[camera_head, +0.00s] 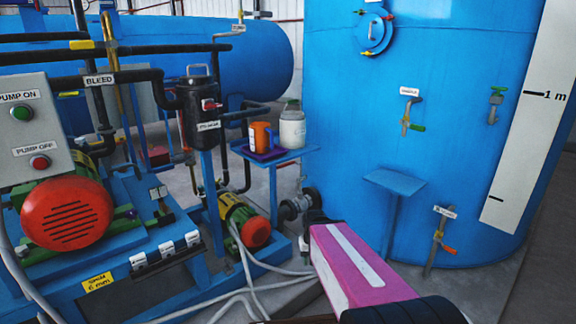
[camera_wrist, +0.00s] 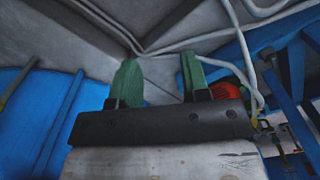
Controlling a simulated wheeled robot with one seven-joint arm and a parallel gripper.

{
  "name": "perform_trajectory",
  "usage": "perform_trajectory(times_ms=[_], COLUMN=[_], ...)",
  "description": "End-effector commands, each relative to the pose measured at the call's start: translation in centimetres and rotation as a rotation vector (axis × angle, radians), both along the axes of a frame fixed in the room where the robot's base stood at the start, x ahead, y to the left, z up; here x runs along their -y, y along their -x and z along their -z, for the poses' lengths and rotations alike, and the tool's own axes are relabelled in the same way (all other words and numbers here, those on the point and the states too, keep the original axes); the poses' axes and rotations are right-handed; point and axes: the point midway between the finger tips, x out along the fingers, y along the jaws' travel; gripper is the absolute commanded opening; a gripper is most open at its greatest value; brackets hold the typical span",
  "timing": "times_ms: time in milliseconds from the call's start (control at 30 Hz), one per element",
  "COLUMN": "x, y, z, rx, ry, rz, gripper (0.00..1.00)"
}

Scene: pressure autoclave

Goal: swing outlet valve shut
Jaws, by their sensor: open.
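No label that I can read says outlet. A grey flanged fitting (camera_head: 297,206) sits low at the tank's left side, beside the small pump; whether it is the outlet valve I cannot tell. A low tap with an orange lever (camera_head: 448,249) hangs under a label on the tank, and a tap with a green lever (camera_head: 417,128) sits higher. My gripper (camera_wrist: 158,78) shows in the wrist view with its two green fingers apart and nothing between them, over grey floor. In the head view my pink arm link (camera_head: 358,262) reaches toward the grey fitting; the fingers cannot be made out there.
The blue tank (camera_head: 440,60) fills the right. A small blue shelf (camera_head: 395,182) stands before it. Pump machinery (camera_head: 68,213) crowds the left; pale hoses (camera_head: 250,285) lie on the floor.

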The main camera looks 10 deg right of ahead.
Motion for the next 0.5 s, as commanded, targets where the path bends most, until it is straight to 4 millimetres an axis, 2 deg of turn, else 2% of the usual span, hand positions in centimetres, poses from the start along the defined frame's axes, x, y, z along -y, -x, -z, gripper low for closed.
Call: perform_trajectory(times_ms=[333, 433, 500], x=[0.0, -0.4, -1.1], y=[-0.1, -1.4, -3.3], z=[0.0, 0.3, 0.7], rx=[0.001, 0.011, 0.026], ry=[-0.003, -0.034, -0.084], rz=[0.001, 0.007, 0.017], gripper=[0.4, 0.4, 0.4])
